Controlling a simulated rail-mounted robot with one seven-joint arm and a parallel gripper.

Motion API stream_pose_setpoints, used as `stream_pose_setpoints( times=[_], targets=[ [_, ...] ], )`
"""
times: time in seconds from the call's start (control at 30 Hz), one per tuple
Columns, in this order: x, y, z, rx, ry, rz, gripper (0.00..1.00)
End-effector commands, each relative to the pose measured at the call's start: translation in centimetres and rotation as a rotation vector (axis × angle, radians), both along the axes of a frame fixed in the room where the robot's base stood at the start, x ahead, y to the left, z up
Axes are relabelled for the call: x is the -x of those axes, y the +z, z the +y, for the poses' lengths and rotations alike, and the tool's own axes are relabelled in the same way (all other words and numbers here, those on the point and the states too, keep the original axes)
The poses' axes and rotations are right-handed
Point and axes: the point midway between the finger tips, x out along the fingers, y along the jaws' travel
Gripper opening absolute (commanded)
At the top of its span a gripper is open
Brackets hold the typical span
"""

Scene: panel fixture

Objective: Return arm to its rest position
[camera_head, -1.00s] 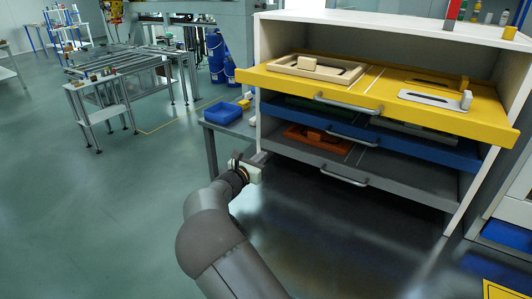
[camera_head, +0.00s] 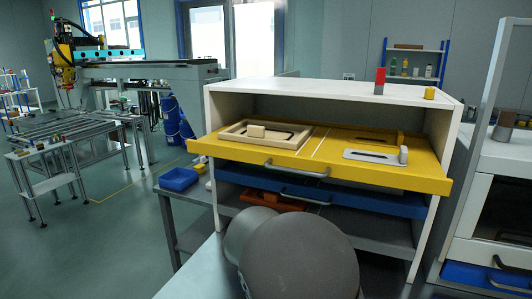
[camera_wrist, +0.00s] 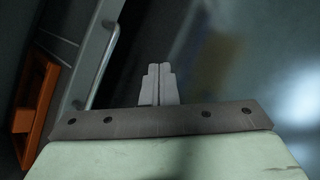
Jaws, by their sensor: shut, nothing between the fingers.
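My gripper (camera_wrist: 160,72) shows in the wrist view with its two grey fingers together and nothing between them. It points over blurred dark floor. A grey drawer edge with a metal handle (camera_wrist: 103,65) lies to its left, apart from the fingers. In the head view my arm's large rounded dark links fill the bottom middle; they hide the gripper and part of the lowest drawer.
A white cabinet (camera_head: 222,103) holds a yellow drawer (camera_head: 330,148) and a blue drawer (camera_head: 360,199), both pulled out, with an orange tray (camera_wrist: 35,115) lower down. A side table with a blue bin (camera_head: 179,179) stands left. Open floor (camera_head: 110,235) lies further left.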

Motion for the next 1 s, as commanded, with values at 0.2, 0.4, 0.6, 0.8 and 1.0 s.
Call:
stream_pose_setpoints(
  times=[0.2,0.4,0.6,0.8,1.0],
  targets=[
    [13.8,2.4,-7.8,-0.523,-0.621,-0.051,0.0],
    [24.1,3.7,-8.0,-0.847,-1.093,-0.142,0.0],
    [28.6,3.9,-6.9,-0.99,-1.336,-0.202,0.0],
    [29.2,3.7,-6.6,-1.011,-1.376,-0.21,0.0],
    [29.1,3.8,-6.6,-1.01,-1.372,-0.209,0.0]
  ],
)
